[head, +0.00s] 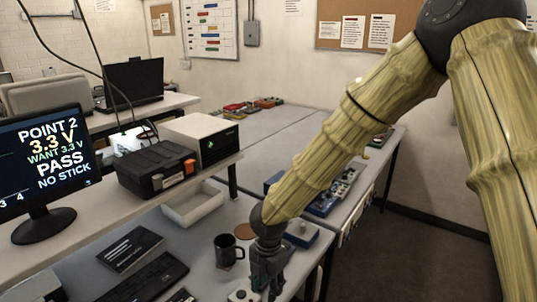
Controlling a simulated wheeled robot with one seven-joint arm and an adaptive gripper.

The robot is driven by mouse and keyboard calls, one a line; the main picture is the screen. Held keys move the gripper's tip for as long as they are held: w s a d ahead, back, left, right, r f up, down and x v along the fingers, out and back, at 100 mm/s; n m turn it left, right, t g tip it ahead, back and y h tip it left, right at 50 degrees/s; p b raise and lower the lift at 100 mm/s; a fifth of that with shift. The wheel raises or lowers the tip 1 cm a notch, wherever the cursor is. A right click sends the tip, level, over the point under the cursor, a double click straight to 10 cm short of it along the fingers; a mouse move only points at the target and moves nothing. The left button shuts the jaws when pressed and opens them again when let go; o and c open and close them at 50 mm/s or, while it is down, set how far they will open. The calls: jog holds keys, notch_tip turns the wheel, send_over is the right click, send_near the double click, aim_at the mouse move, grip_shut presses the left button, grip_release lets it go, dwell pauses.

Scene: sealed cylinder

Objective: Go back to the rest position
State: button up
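My gripper (264,288) hangs at the lower middle of the head view, at the end of my wood-patterned arm, which comes in from the upper right. It points down over the front bench, beside a small pale device (241,294) at the bottom edge. Its fingertips are dark and partly cut off by the frame, so I cannot tell whether they touch the device or are open or shut. The monitor (45,165) on the left reads "POINT 2, 3.3 V, WANT 3.3 V, PASS, NO STICK".
A dark mug (226,250) stands just left of my gripper, with a round brown coaster (245,231) behind it. A blue box (301,234) sits close on the right. A shelf (130,203) carries a black case (155,171). Open floor (415,250) lies at right.

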jog(key=s+d+f+m+g+y+b, duration=0.1)
jog(key=s+d+f+m+b, duration=0.1)
jog(key=s+f+m, duration=0.45)
jog(key=s+d+f+m+y+b, duration=0.1)
jog(key=s+d+f+m+b, duration=0.15)
jog(key=f, duration=0.75)
jog(key=s+d+f+m+g+y+b, duration=0.1)
jog(key=s+d+f+m, duration=0.2)
jog(key=s+f+m, duration=0.45)
jog(key=s+d+f+m+t+h+b, duration=0.2)
jog(key=s+d+f+m+h+b, duration=0.1)
jog(key=s+d+f+m, duration=0.8)
jog(key=d+f+m+b, duration=0.1)
jog(key=d+f, duration=0.2)
jog(key=d, duration=0.1)
jog(key=shift+s+d+f, duration=0.15)
jog(key=shift+s+d, duration=0.15)
